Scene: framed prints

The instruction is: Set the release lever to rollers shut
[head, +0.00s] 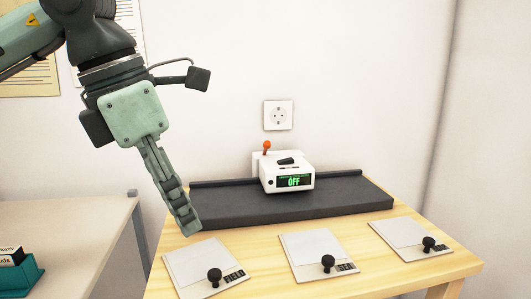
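A small white device (287,180) sits on a long dark grey base (345,199) at the back of the wooden table. Its front display reads "OFF" in green. A lever with an orange knob (267,146) stands up at the device's back left; no marking for its positions is readable. A black part lies on the device's top. My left gripper (188,229) points down at the left end of the base, well left of the lever and apart from it. Its fingers show edge-on, so any gap between them is hidden. My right gripper is out of view.
Three pale flat plates, left (193,262), middle (311,248) and right (398,236), each with a black knob, lie along the table's front. A wall socket (278,115) is above the device. Another table (70,225) with a teal holder (22,277) stands at left.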

